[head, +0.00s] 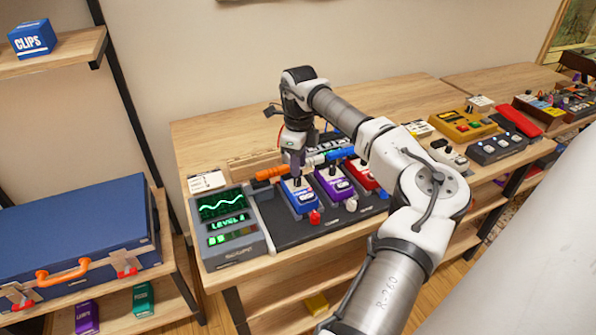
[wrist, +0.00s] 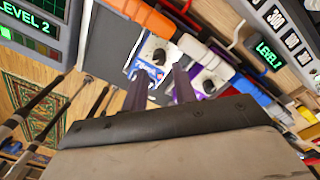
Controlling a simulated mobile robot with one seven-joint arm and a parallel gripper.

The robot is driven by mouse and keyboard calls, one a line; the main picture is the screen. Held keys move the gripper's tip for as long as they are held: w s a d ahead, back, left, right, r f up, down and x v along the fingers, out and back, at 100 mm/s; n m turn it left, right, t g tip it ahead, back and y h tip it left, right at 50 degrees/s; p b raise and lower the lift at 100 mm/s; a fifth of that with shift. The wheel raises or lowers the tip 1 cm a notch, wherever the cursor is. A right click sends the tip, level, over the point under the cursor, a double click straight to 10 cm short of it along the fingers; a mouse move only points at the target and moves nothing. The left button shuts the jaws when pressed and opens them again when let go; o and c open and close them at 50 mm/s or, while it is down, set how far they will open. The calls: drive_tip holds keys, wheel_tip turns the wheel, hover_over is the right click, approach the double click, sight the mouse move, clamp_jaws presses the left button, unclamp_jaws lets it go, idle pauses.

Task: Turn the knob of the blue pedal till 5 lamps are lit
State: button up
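The blue pedal (head: 303,199) stands on the dark board, just right of the level display (head: 228,224). In the wrist view its blue body (wrist: 147,70) and dark round knob (wrist: 154,50) show just beyond my fingertips. My gripper (head: 295,176) points down over this pedal, and its two fingers (wrist: 160,72) are apart with nothing between them that I can see. Whether a fingertip touches the knob I cannot tell. The display in the wrist view (wrist: 30,25) reads LEVEL 2. In the head view two small green marks appear lit at its bottom.
A purple pedal (head: 334,187) stands close on the right, with a red pedal (head: 362,174) beyond it. Orange and blue cable plugs (head: 272,172) lie behind the pedals, near my gripper. More devices, including a yellow one (head: 462,125), stand further right. Bare tabletop (head: 215,135) shows behind.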

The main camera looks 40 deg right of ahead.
sight(298, 179)
drive_tip(key=shift+f+p, duration=0.35)
drive_tip(key=shift+f, duration=1.8)
drive_tip(key=shift+c, duration=0.3)
clamp_jaws()
drive_tip(key=shift+m, duration=0.3)
drive_tip(key=m+b, duration=0.2)
drive_tip(key=m, duration=0.2)
drive_tip(key=shift+m, duration=0.3)
drive_tip(key=m+b, duration=0.2)
drive_tip(key=m, duration=0.3)
drive_tip(key=shift+a+m, duration=0.1)
drive_tip(key=shift+m, duration=0.6)
